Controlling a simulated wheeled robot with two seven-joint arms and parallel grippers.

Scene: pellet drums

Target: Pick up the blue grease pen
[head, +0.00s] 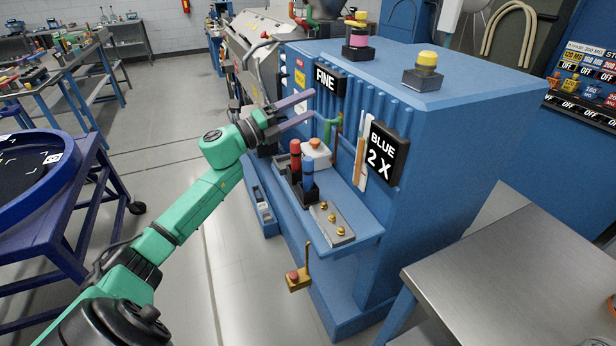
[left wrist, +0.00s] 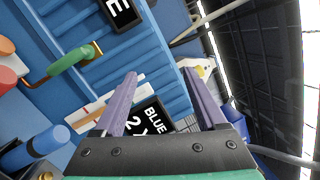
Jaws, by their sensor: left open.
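The blue grease pen (head: 308,173) stands upright in a dark holder (head: 303,194) on the small shelf of the blue machine, beside a red pen (head: 295,155). The blue pen also shows at the lower left of the left wrist view (left wrist: 38,146), outside the fingers. My left gripper (head: 312,104) is open and empty, with its two purple fingers apart. In the head view it is above the pens, beside the machine's ribbed front. My right gripper is in neither view.
The shelf (head: 350,250) also bears a white box with an orange knob (head: 316,148) and a plate with brass knobs (head: 332,222). A green handle (head: 329,128) and a "BLUE 2X" sign (head: 388,153) are on the front. A steel table (head: 500,290) is at right.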

